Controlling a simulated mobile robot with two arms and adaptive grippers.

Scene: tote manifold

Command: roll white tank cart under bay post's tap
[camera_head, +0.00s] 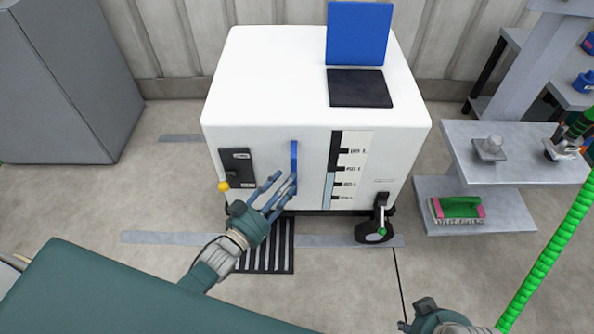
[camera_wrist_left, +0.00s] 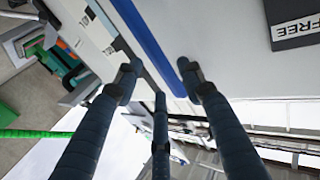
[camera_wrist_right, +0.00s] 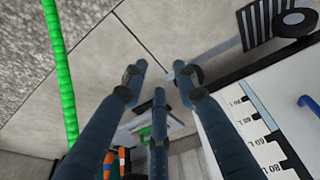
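The white tank cart (camera_head: 262,85) stands at the centre of the head view, with a raised blue panel and a dark square on top. My left gripper (camera_head: 280,187) is open at the lower part of the handle. In the left wrist view the blue handle (camera_wrist_left: 148,42) runs between the spread fingers; contact cannot be told. My right gripper (camera_wrist_right: 158,80) is open and empty above the floor. The bay post (camera_head: 535,75) stands at the right; its tap is not clearly visible.
Grey shelves (camera_head: 520,150) carry small fittings and a pink-green item at the right. A green hose (camera_head: 550,250) hangs in front of them. A caster (camera_head: 374,231) shows under the cart. A floor grate (camera_head: 265,250) lies in front, and a grey cabinet (camera_head: 75,85) stands left.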

